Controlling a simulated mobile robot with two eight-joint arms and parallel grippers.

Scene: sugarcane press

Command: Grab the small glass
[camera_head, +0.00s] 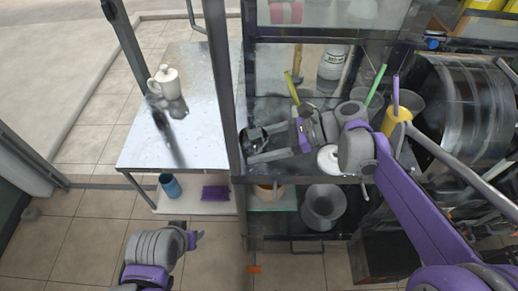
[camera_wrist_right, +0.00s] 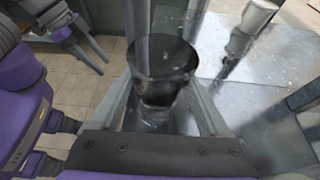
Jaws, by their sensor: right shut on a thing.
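The small glass (camera_wrist_right: 160,85) is a dark, see-through cup between the fingers of my right gripper (camera_wrist_right: 165,115) in the right wrist view. In the head view the right gripper (camera_head: 262,147) is shut on the glass (camera_head: 254,137), at the left end of the dark shelf near an upright post. The fingers hide part of the glass, and I cannot tell whether it touches the shelf. My left gripper (camera_head: 194,238) is low and left of centre in the head view, away from the glass; its jaw opening is unclear.
A metal table (camera_head: 190,115) on the left holds a white lidded pot (camera_head: 165,82). A grey post (camera_head: 222,90) stands between it and the shelf. Cups with green and yellow sticks (camera_head: 376,88) stand near my right arm. A metal drum (camera_head: 465,100) is at right.

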